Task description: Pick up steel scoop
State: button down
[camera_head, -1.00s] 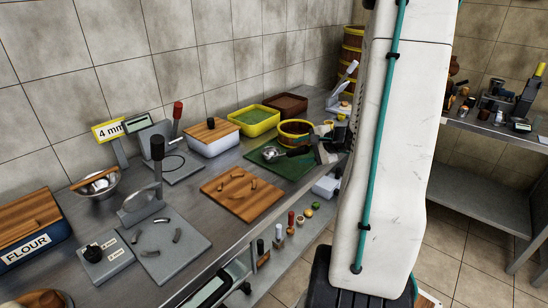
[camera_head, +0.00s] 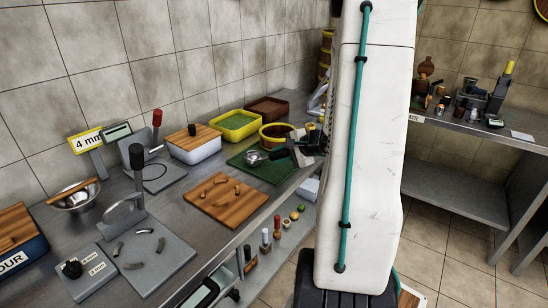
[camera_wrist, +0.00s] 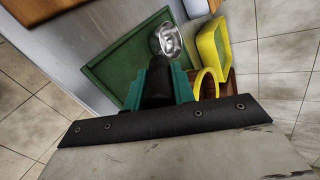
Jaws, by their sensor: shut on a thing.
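The steel scoop has a round shiny bowl (camera_wrist: 168,41) and a black handle (camera_wrist: 157,85). In the wrist view my gripper (camera_wrist: 158,88), with green finger pads, is shut on the black handle, and the bowl points away past the fingertips. In the head view the scoop (camera_head: 254,158) shows over the green mat (camera_head: 272,172), with my gripper (camera_head: 294,152) at its handle end. Whether the scoop touches the mat or is lifted off it I cannot tell.
A yellow-rimmed round container (camera_head: 274,142) stands close behind the scoop. A yellow tray (camera_head: 236,126) and a brown tray (camera_head: 268,109) lie farther back along the wall. A wooden board (camera_head: 222,200) with small curved pieces lies to the left on the steel counter.

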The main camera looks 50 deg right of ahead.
jog(key=shift+r, duration=0.4)
jog(key=r, duration=0.1)
jog(key=s+r, duration=0.1)
jog(key=shift+d+r, duration=0.1)
jog(key=shift+r, duration=0.25)
jog(key=s+d+r, duration=0.1)
jog(key=s, duration=1.4)
jog(key=shift+r, duration=0.1)
jog(key=c, duration=2.1)
grip_release()
grip_shut()
